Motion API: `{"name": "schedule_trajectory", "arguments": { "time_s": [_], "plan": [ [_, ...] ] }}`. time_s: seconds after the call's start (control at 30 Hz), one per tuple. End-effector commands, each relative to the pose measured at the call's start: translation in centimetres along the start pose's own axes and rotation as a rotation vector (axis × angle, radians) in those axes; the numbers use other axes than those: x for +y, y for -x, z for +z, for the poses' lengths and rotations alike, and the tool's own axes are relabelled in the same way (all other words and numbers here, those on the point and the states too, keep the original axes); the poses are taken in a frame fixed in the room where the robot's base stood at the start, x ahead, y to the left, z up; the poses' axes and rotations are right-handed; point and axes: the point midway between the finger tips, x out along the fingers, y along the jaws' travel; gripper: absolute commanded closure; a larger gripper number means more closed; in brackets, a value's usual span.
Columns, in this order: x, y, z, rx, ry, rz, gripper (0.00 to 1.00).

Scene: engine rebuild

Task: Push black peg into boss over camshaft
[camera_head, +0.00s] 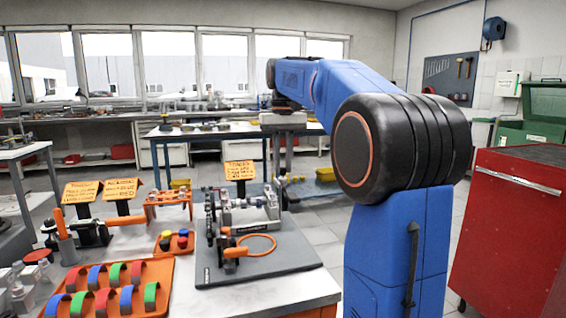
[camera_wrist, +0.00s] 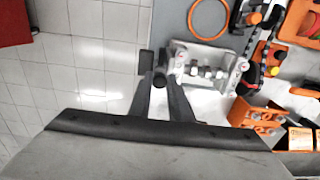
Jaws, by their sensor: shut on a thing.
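My gripper (camera_wrist: 160,92) is shut on the black peg (camera_wrist: 159,79), whose dark round end shows between the fingertips in the wrist view. The peg is beside the left edge of a pale metal housing (camera_wrist: 207,57) with round shiny parts in it. I cannot tell whether peg and housing touch. In the head view my gripper (camera_head: 284,178) points down at the right end of the engine assembly (camera_head: 245,212); the peg is too small to make out there. The boss and the camshaft cannot be told apart clearly in either view.
The engine stands on a grey board (camera_head: 262,266) with an orange ring (camera_head: 256,245) in front. An orange tray of coloured shells (camera_head: 163,268) and a small tray of coloured caps (camera_head: 163,243) are to the left.

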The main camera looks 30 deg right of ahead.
Motion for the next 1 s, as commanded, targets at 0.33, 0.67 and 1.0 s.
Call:
{"name": "schedule_trajectory", "arguments": {
  "time_s": [0.33,0.67,1.0],
  "plan": [
    [0.00,-0.41,0.01,0.000,0.000,0.000,1.00],
    [0.00,-0.83,0.04,-0.001,0.000,0.000,1.00],
    [0.00,-1.00,0.03,-0.001,0.000,0.000,0.73]
  ]
}}
